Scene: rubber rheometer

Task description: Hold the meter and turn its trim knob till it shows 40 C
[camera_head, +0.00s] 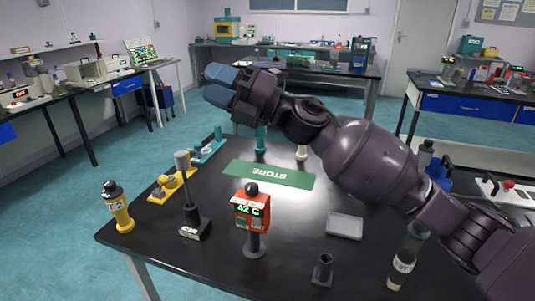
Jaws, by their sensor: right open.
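The meter (252,212) is a red box with a green-lit display reading 42 C. It stands upright on a grey post with a round base near the front middle of the black table. A dark round knob (251,188) sits on its top. My right gripper (214,86) has blue fingers and is open and empty. In the picture it is above and a little left of the meter, apart from it, at the end of my arm reaching in from the right. My left gripper is not in view.
A green STORE mat (268,175) lies behind the meter.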

